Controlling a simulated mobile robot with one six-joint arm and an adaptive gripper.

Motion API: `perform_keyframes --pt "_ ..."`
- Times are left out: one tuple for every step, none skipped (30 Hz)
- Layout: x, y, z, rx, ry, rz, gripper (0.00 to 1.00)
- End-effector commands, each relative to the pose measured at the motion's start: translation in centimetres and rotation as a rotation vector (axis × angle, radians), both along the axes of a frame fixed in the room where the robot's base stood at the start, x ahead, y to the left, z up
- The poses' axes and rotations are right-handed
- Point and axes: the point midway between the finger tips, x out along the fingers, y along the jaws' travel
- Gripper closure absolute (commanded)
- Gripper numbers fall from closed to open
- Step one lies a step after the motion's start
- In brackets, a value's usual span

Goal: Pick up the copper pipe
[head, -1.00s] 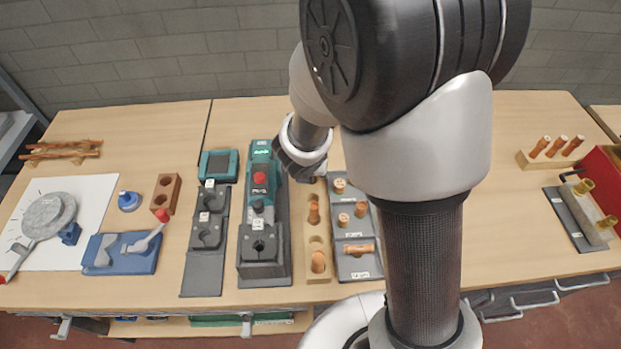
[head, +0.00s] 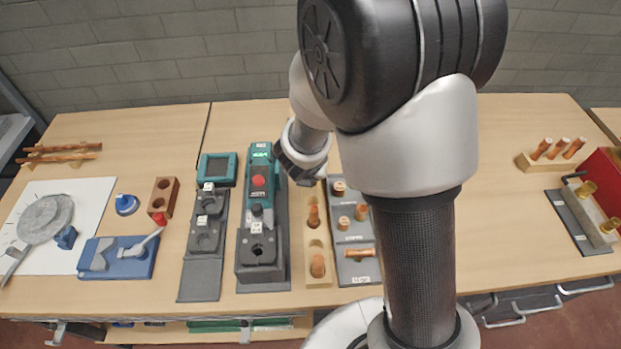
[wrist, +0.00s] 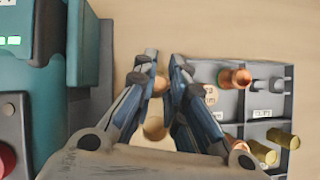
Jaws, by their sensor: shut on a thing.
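In the wrist view my gripper (wrist: 163,58) points down over a pale wooden strip beside the teal machine. Its two fingers are closed on a small copper pipe (wrist: 160,83), of which only a short part shows between them. In the head view the dark wrist hides the fingertips and the held pipe. Two other copper pipes (head: 314,215) (head: 318,265) stand in the wooden block (head: 319,281) just in front of the gripper.
The teal machine (head: 259,182) stands close to the left of my gripper. A grey tray (head: 352,270) with several copper pieces is close on the right. A blue clamp tool (head: 118,258) lies further left, and a wooden rack (head: 524,160) of copper pieces stands at far right.

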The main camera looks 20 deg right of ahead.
Motion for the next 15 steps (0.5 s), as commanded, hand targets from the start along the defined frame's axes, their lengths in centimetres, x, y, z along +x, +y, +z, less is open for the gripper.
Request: perform_keyframes --pt "0.0 0.0 0.0 0.0 0.0 0.0 1.0" --pt "0.0 0.0 0.0 0.0 0.0 0.0 1.0" --pt "0.0 0.0 0.0 0.0 0.0 0.0 1.0" --pt "0.0 0.0 0.0 0.0 0.0 0.0 1.0" --pt "0.0 0.0 0.0 0.0 0.0 0.0 1.0" --pt "0.0 0.0 0.0 0.0 0.0 0.0 1.0" --pt "0.0 0.0 0.0 0.0 0.0 0.0 1.0" --pt "0.0 0.0 0.0 0.0 0.0 0.0 1.0" --pt "0.0 0.0 0.1 0.0 0.0 0.0 1.0" --pt "0.0 0.0 0.2 0.0 0.0 0.0 1.0" --pt "0.0 0.0 0.4 0.0 0.0 0.0 1.0" --pt "0.0 0.0 0.6 0.0 -0.001 0.0 1.0" --pt "0.0 0.0 0.8 0.0 -0.001 0.0 1.0" --pt "0.0 0.0 1.1 0.0 -0.001 -0.001 1.0" --pt "0.0 0.0 1.4 0.0 -0.001 -0.001 1.0"
